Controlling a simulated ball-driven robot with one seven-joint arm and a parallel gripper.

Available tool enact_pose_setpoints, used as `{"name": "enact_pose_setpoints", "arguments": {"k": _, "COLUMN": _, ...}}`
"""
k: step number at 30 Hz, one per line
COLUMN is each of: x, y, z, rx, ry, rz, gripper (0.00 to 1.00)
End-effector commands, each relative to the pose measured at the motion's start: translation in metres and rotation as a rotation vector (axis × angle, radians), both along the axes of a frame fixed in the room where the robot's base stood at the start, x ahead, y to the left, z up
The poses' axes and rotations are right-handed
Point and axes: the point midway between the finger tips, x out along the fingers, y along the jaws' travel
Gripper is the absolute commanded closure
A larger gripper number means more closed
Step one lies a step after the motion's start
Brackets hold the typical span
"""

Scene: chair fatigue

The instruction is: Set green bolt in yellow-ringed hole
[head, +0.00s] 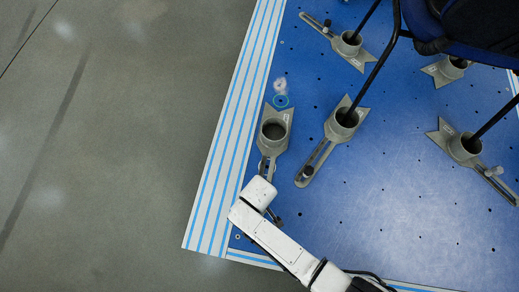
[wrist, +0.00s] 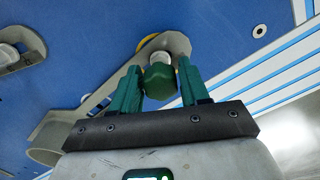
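In the wrist view, the green bolt (wrist: 160,82) is between the two green fingers of my gripper (wrist: 161,80), which look closed on its head. Its pale shank (wrist: 160,58) points away from me, at the slotted end of a grey bracket (wrist: 177,43). Part of a yellow ring (wrist: 146,41) shows beside the shank, at the bracket's slot; the hole itself is hidden. I cannot tell whether the shank's tip is in the hole. In the head view, my white arm hides the gripper and the bolt; the bracket's cup (head: 273,131) shows just above it.
Several other brackets (head: 334,128) hold dark chair legs to the right. Striped edging (head: 231,140) borders the blue plate; grey floor lies left of it.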

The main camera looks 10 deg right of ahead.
Motion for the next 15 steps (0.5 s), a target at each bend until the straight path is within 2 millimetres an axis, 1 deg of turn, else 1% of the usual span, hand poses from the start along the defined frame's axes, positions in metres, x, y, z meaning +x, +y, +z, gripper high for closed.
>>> {"name": "enact_pose_setpoints", "arguments": {"k": 1, "x": 0.0002, "y": 0.0001, "z": 0.0004, "rx": 0.0, "ry": 0.0, "rz": 0.0, "gripper": 0.5}}
{"name": "enact_pose_setpoints", "arguments": {"k": 6, "x": 0.0001, "y": 0.0001, "z": 0.0004, "rx": 0.0, "ry": 0.0, "rz": 0.0, "gripper": 0.34}}
{"name": "enact_pose_setpoints", "arguments": {"k": 13, "x": 0.0, "y": 0.0, "z": 0.0006, "rx": 0.0, "ry": 0.0, "rz": 0.0, "gripper": 0.33}}
{"name": "enact_pose_setpoints", "arguments": {"k": 15, "x": 0.0, "y": 0.0, "z": 0.0034, "rx": 0.0, "ry": 0.0, "rz": 0.0, "gripper": 0.33}}
